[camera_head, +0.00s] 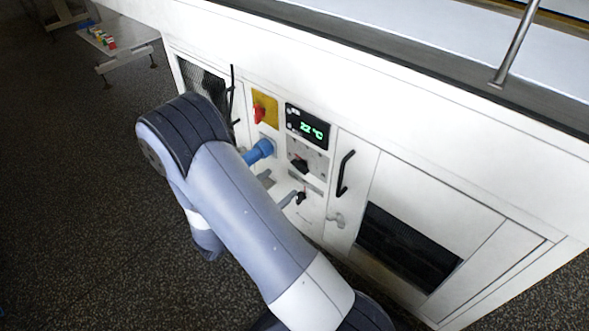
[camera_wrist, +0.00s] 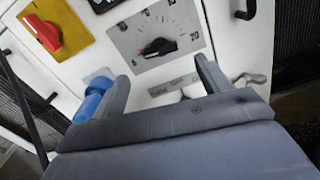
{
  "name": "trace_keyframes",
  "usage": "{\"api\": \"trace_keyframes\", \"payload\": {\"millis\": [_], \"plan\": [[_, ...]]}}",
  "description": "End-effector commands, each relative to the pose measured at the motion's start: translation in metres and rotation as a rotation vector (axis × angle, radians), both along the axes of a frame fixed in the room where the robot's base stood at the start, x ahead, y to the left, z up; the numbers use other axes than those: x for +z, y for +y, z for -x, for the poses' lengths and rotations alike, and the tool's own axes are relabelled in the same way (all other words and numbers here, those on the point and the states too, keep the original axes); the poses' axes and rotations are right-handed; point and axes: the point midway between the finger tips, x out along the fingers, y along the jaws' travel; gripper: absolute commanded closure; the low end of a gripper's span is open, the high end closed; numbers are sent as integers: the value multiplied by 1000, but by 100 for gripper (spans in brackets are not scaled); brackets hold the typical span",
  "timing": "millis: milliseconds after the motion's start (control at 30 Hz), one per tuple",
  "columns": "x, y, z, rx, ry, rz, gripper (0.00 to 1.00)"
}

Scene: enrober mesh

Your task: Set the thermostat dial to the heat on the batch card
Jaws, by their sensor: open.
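The thermostat dial (camera_head: 299,164) is a black knob on a grey scale plate in the white cabinet front. In the head view my arm hides most of the gripper. I cannot make out a batch card.
A red switch on a yellow plate (camera_head: 264,110) is left of the display. A blue connector (camera_head: 259,151) sticks out left of the dial. A black handle (camera_head: 345,172) is to the right. A small table (camera_head: 120,42) with coloured blocks stands far back left.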

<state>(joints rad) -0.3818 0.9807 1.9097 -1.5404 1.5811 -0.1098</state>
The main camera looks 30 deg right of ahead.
Motion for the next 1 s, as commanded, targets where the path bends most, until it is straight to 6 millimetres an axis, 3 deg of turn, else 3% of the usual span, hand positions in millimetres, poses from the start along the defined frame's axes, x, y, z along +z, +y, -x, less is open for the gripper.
{"api": "trace_keyframes", "payload": {"millis": [200,433,867,1000], "plan": [[-2,-38,-13,-7,-2,-3,27],[-1,-65,-23,-4,-1,-3,27],[0,-73,-26,-1,0,-2,27],[0,-73,-26,-2,0,-3,36]]}}
